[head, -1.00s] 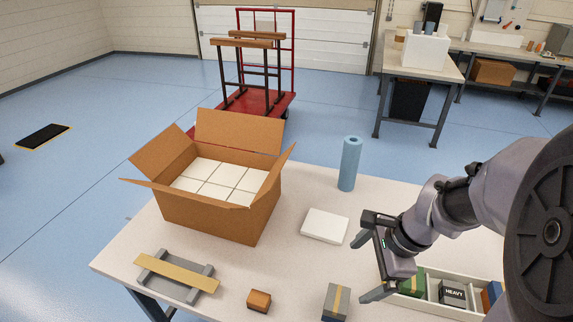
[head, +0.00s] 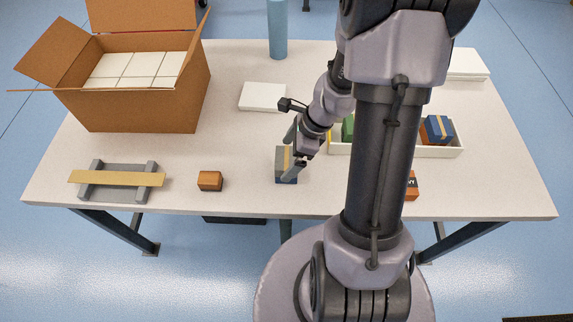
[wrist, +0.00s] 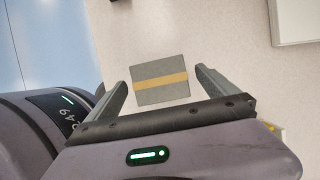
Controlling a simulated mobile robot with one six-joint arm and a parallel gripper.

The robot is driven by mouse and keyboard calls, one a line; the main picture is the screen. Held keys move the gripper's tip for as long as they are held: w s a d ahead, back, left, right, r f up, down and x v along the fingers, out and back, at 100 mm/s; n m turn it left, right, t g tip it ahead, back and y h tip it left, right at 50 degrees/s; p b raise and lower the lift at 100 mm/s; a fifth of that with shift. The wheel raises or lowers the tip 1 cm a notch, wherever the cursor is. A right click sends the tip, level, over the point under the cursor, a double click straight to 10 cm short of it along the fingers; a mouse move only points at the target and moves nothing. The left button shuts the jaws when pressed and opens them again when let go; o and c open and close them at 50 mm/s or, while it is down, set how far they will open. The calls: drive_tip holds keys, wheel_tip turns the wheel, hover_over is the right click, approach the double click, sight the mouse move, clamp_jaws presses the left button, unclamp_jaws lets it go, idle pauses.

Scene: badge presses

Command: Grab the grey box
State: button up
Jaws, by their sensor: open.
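The grey box (head: 282,166) has a tan-yellow band across it and stands on the table near its front edge, partly hidden by my gripper in the head view. My gripper (head: 290,153) is over the box, with its fingers open. In the wrist view the box (wrist: 160,72) shows between the two spread fingertips (wrist: 162,80), with a gap on each side. I cannot tell the exact height of the fingertips over the box. Nothing is held.
An orange-brown box (head: 210,181) sits left of the grey box. Further left is a grey stand with a tan bar (head: 116,179). A big open carton (head: 140,112) and a white slab (head: 263,97) lie behind. A white divided tray (head: 437,152) holds boxes to the right.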

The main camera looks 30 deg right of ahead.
drive_tip(key=shift+x, duration=0.95)
drive_tip(key=shift+r, duration=0.2)
drive_tip(key=c, duration=1.5)
drive_tip(key=shift+r, duration=0.1)
